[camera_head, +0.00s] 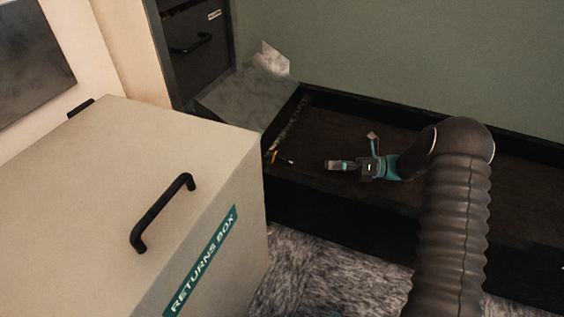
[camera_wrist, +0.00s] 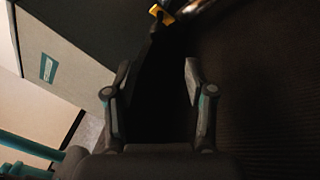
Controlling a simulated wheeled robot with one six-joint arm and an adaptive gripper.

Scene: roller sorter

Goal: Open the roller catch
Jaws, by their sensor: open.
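A small orange-yellow piece (camera_head: 272,156), which looks like the roller catch, sits at the left end of the dark belt bed (camera_head: 330,125). In the wrist view a yellow piece (camera_wrist: 161,14) shows at the top edge, beside a shiny metal bar (camera_wrist: 197,9); it is partly cut off. My gripper (camera_head: 350,151) is over the belt, to the right of the orange-yellow piece and apart from it. In the wrist view my gripper (camera_wrist: 158,72) has its two fingers spread, with nothing between them. The catch's exact shape and position are too small and dark to tell.
A large beige returns box (camera_head: 150,150) with a black handle (camera_head: 162,213) stands at the front left. A grey marbled block (camera_head: 245,100) is beyond the belt's left end. Dark drawers (camera_head: 190,45) stand behind it. The belt around my gripper looks clear.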

